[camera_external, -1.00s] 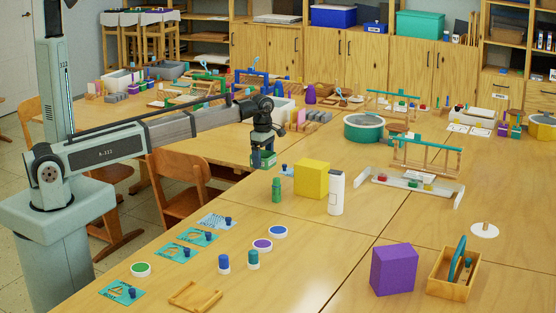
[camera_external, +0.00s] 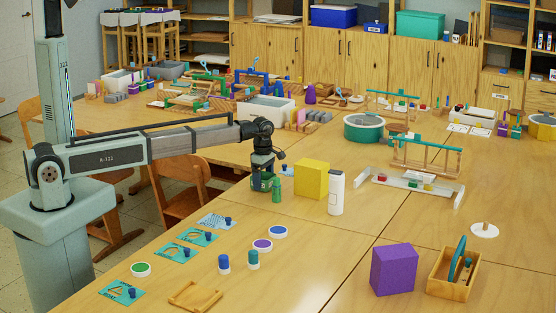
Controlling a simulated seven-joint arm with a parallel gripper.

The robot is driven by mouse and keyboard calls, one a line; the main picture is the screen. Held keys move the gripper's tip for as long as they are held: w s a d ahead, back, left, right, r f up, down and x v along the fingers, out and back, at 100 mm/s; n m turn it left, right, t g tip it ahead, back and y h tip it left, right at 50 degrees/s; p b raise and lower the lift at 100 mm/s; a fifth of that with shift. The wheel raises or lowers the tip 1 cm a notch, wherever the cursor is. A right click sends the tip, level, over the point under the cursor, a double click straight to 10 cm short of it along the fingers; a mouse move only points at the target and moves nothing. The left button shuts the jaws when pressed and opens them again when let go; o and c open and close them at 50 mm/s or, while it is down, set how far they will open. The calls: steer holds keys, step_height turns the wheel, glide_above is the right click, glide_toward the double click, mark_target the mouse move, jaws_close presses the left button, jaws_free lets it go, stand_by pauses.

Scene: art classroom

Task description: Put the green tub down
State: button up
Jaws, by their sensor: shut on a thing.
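My gripper (camera_external: 262,184) points down over the near table, at its left edge. It is shut on the green tub (camera_external: 257,182), of which only a small part shows between and below the dark fingers. The tub is very low, at about table height. I cannot tell whether its bottom touches the table. A small green bottle (camera_external: 277,191) stands just right of the gripper, and a yellow cube (camera_external: 311,178) is further right.
A white cylinder (camera_external: 336,193) stands right of the yellow cube. Stencil cards (camera_external: 197,236) and round lids (camera_external: 278,231) lie nearer the camera. A chair (camera_external: 187,203) stands left of the table edge. Bare tabletop lies in front of the gripper.

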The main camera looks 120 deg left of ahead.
steer(key=shift+f, duration=0.1)
steer(key=o, duration=0.8)
steer(key=shift+o, duration=0.2)
step_height(320, 180, up, 12)
